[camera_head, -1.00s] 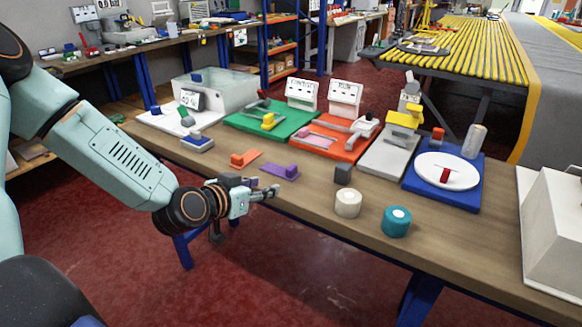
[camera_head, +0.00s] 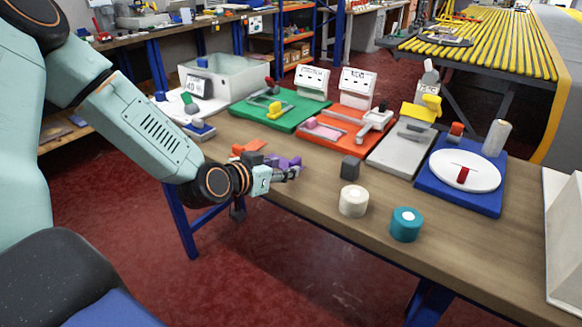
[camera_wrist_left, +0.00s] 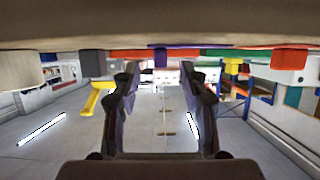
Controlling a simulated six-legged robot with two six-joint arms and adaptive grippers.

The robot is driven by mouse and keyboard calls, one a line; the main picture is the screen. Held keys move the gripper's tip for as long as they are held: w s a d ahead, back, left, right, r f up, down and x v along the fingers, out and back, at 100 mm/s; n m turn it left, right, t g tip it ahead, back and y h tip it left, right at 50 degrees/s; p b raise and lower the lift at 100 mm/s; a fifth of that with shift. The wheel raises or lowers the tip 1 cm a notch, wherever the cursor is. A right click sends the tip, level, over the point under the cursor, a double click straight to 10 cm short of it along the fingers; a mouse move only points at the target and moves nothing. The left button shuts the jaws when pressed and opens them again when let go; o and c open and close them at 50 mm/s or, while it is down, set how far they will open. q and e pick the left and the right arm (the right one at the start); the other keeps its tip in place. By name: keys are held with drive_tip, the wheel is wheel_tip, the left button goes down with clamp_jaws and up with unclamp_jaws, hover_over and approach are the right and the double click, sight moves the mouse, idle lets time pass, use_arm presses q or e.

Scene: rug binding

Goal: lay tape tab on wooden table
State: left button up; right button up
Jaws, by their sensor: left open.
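My left gripper (camera_head: 292,174) is open and empty at the front edge of the wooden table (camera_head: 310,200). It overlaps the view of a purple piece (camera_head: 286,161) with a raised block; I cannot tell whether they touch. The open fingers also show in the left wrist view (camera_wrist_left: 165,80). An orange piece (camera_head: 250,147) lies left of the purple one, partly hidden by my wrist. A red tab (camera_head: 463,175) is on the white disc (camera_head: 482,178) of the blue stand. I cannot tell which of these is the tape tab. My right gripper is out of view.
A dark block (camera_head: 350,167), a white roll (camera_head: 353,200) and a teal roll (camera_head: 405,224) stand right of the gripper. Behind are a green board (camera_head: 250,117), a red board (camera_head: 335,140) and a grey plate (camera_head: 395,155). Bare table lies around the rolls.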

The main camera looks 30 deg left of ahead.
sight(291, 163)
use_arm(q)
drive_tip(key=shift+w+a+f, duration=0.1)
drive_tip(key=shift+w+f, duration=0.1)
drive_tip(key=shift+w, duration=0.15)
drive_tip(key=shift+w+b, duration=0.25)
drive_tip(key=shift+b, duration=0.35)
drive_tip(key=b+x, duration=0.1)
drive_tip(key=x, duration=0.2)
drive_tip(key=shift+w+r+b, duration=0.1)
drive_tip(key=shift+w+b, duration=0.2)
drive_tip(key=shift+b, duration=0.05)
drive_tip(key=shift+w, duration=0.15)
drive_tip(key=shift+s+r, duration=0.2)
drive_tip(key=shift+s, duration=0.2)
drive_tip(key=shift+c, duration=0.6)
drive_tip(key=shift+w+f, duration=0.2)
drive_tip(key=shift+w, duration=0.1)
drive_tip(key=c, duration=0.4)
drive_tip(key=shift+s+r, duration=0.2)
clamp_jaws()
drive_tip(key=shift+w, duration=0.1)
